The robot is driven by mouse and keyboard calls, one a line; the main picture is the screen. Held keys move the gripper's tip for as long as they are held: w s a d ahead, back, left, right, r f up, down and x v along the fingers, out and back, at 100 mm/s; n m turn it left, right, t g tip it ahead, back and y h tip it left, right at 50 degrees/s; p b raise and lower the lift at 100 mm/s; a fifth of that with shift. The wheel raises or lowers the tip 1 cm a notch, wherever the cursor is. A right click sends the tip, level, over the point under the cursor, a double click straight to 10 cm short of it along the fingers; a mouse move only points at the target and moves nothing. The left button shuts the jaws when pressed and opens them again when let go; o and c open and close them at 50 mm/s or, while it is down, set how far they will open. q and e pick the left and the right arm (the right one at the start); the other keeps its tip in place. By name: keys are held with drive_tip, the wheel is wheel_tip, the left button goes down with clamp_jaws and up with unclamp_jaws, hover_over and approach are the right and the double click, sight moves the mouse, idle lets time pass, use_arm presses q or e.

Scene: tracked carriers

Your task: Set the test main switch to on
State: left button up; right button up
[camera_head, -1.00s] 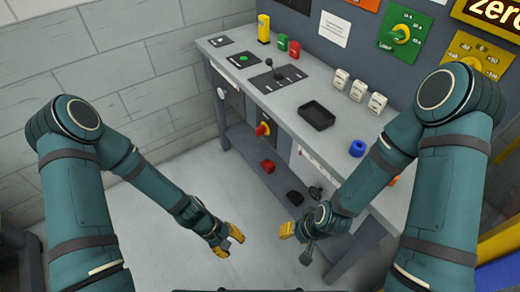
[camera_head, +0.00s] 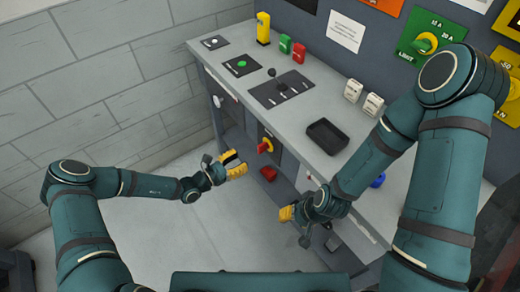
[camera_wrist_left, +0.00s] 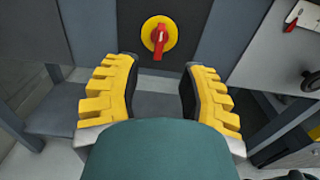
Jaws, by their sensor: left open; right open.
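A rotary switch (camera_head: 266,146) with a red handle on a yellow disc sits on a dark panel on the bench front. It also shows in the left wrist view (camera_wrist_left: 159,38), straight ahead at top centre, its red handle close to upright in the picture. I can read no label on it. My left gripper (camera_head: 236,165), with yellow fingers, is in front of the bench, apart from the switch. In the left wrist view its fingers (camera_wrist_left: 161,80) are spread and empty, the switch beyond the gap. My right gripper (camera_head: 287,213) is open and empty near the bench's lower front.
The grey bench top (camera_head: 225,75) carries a lever panel (camera_head: 282,88), a black tray (camera_head: 327,136), buttons and small blocks. A red object (camera_head: 268,174) lies on the lower shelf. A white round knob (camera_head: 217,101) is left of the switch. The floor before the bench is clear.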

sight(260, 153)
use_arm(q)
drive_tip(key=b+x, duration=0.1)
drive_tip(key=x, duration=0.8)
drive_tip(key=shift+b, duration=0.3)
clamp_jaws()
